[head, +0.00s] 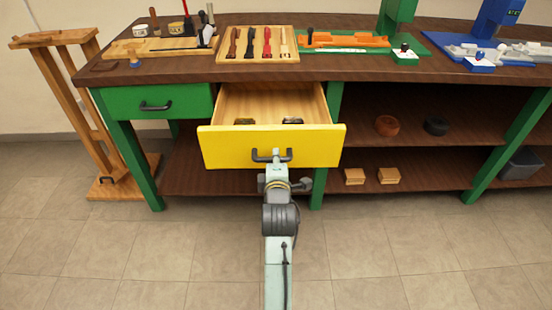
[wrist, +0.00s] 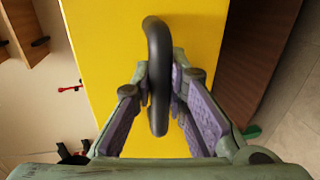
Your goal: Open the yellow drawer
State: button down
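The yellow drawer (head: 315,146) is pulled well out from under the workbench, and its wooden inside shows in the head view. Its dark handle (head: 272,156) is on the middle of the yellow front. My gripper (head: 276,158) is at the handle. In the wrist view, the yellow front (wrist: 110,60) fills the middle, and the dark handle (wrist: 158,75) runs between the two fingers of my gripper (wrist: 160,85). The fingers are closed in on the handle from both sides. The handle hides part of the fingertips.
Dark items (head: 292,121) lie in the drawer. A shut green drawer (head: 157,103) is to its left. The bench top (head: 140,72) carries tool trays. The shelves at right hold two rings and two wooden blocks (head: 355,176). A wooden stand (head: 80,100) is at left. The front floor is clear.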

jog(key=c, duration=1.6)
grip_release()
jog(key=shift+o, duration=0.2)
jog(key=v, duration=0.7)
jog(key=shift+s, duration=0.25)
